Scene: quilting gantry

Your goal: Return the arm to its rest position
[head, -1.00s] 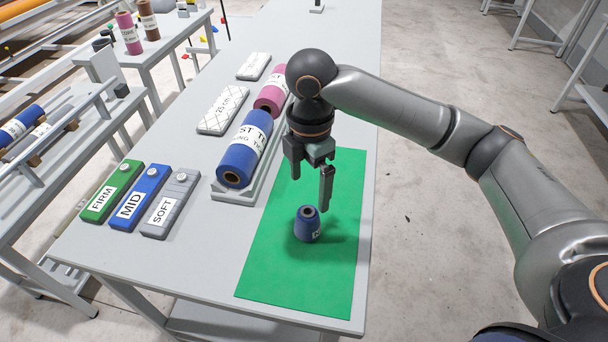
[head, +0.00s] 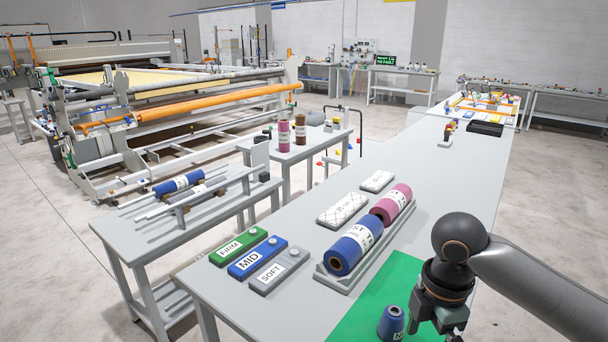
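My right arm comes in from the right, and its gripper (head: 433,329) points down over the green mat (head: 360,322) at the bottom of the head view. Its two fingers are apart, with nothing seen between them; the lower edge of the view cuts off part of the gripper. A dark blue thread cone (head: 391,323) stands upright on the mat just left of the gripper, apart from it as far as I can see. My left gripper is not in view.
Left of the mat, a tray (head: 330,281) holds blue (head: 355,246) and pink (head: 391,204) rolls. FIRM, MID and SOFT blocks (head: 248,262) lie further left. White pads (head: 342,208) lie behind. The long table (head: 452,180) is mostly clear toward the back.

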